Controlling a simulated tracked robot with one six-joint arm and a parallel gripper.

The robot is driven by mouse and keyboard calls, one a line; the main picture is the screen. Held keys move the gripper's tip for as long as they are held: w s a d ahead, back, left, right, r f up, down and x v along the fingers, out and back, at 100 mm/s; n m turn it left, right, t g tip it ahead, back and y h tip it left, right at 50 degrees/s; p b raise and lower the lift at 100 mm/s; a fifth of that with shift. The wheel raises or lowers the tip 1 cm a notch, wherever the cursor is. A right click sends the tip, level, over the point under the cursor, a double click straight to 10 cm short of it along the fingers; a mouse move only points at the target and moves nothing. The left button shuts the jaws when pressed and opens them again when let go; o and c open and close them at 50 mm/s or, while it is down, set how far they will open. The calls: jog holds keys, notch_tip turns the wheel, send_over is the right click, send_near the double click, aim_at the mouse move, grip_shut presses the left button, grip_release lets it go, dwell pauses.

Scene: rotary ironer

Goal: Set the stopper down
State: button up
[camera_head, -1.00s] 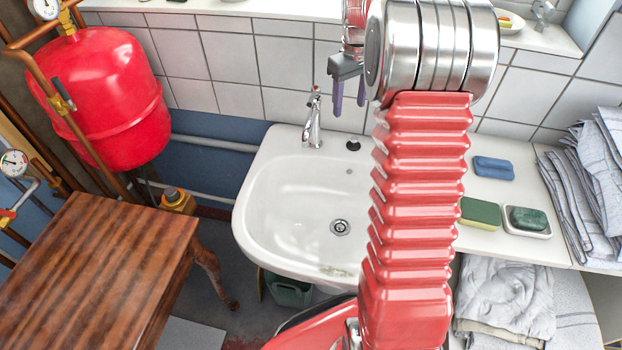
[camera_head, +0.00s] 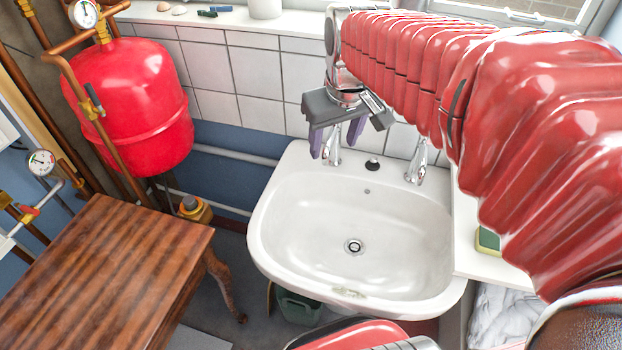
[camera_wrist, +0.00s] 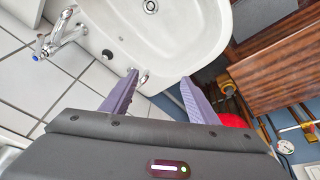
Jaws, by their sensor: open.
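The black stopper (camera_head: 373,164) sits on the back rim of the white sink (camera_head: 290,240), between the left tap (camera_head: 333,150) and the right tap (camera_head: 418,162). It also shows in the wrist view as a small dark knob (camera_wrist: 107,54) on the rim. My gripper (camera_head: 334,152) is open, with its purple fingers pointing down by the left tap, left of the stopper. The gripper is apart from the stopper.
A wooden table (camera_head: 110,255) stands at the left, with a red tank (camera_head: 130,105) and copper pipes behind it. A green sponge (camera_head: 487,241) lies on the counter at the right, partly hidden by my arm. The basin is empty around its drain (camera_head: 354,246).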

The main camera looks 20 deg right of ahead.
jog(key=s+a+f+t, duration=0.2)
jog(key=s+a, duration=0.5)
jog(key=s, duration=0.6)
jog(key=shift+f+m+y, duration=0.3)
jog(key=shift+f, duration=0.15)
jog(key=shift+c, duration=0.4)
